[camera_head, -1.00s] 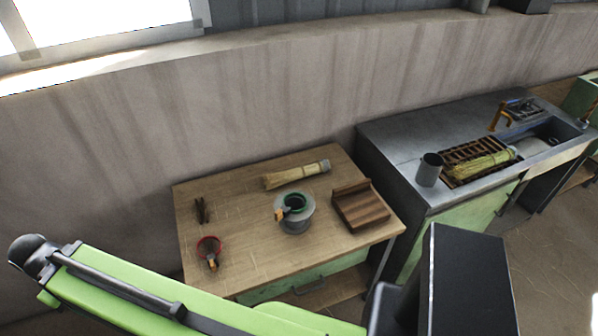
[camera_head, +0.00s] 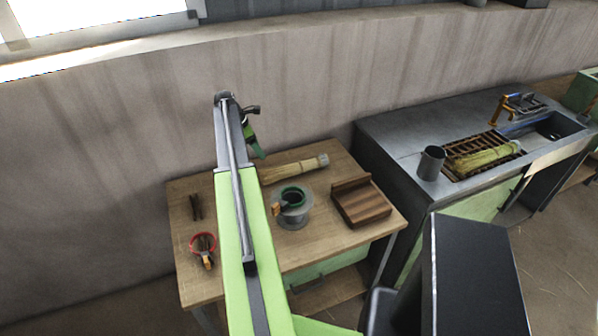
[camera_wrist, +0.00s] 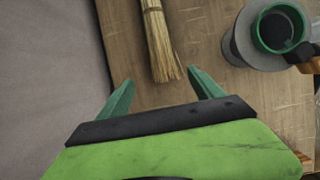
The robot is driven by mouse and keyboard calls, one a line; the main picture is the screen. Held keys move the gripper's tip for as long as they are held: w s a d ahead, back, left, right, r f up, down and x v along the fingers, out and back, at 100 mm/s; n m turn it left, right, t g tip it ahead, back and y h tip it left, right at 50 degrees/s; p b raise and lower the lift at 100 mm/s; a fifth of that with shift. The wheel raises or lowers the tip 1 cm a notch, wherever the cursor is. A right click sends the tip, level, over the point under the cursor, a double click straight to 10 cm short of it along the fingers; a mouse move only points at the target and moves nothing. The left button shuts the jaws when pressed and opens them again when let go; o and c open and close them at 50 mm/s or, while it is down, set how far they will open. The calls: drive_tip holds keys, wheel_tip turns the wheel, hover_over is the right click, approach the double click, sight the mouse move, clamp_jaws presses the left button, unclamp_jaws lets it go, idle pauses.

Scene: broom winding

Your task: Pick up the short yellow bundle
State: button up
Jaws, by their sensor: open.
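A straw-yellow bundle (camera_head: 300,168) lies flat at the back of the wooden table, its paler bound end to the right. Its left end is partly hidden by my arm in the head view. In the wrist view the bundle (camera_wrist: 157,42) runs down from the top edge, and its frayed end lies between my two green fingertips. My gripper (camera_wrist: 160,76) is open and empty, seemingly above the table. In the head view my gripper (camera_head: 256,147) shows near the bundle's left end. A second yellow-green bundle (camera_head: 483,158) lies on the slatted rack on the grey counter.
A grey spool with a green ring (camera_head: 292,209) stands just in front of the bundle. A wooden block (camera_head: 362,203) is to the right. A red ring-shaped container (camera_head: 203,243) and dark sticks (camera_head: 196,207) are at the left. A metal cup (camera_head: 432,163) stands on the counter.

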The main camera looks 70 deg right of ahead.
sight(276, 169)
drive_tip(key=b+x, duration=0.3)
drive_tip(key=x, duration=0.1)
drive_tip(key=b+x, duration=0.8)
drive_tip(key=shift+s+d+f, duration=0.15)
drive_tip(key=shift+s+d, duration=0.25)
drive_tip(key=shift+s, duration=0.05)
drive_tip(key=shift+s+d+f, duration=0.1)
drive_tip(key=b+x, duration=0.5)
drive_tip(key=shift+s, duration=0.1)
drive_tip(key=shift+c, duration=0.2)
drive_tip(key=c, duration=1.4)
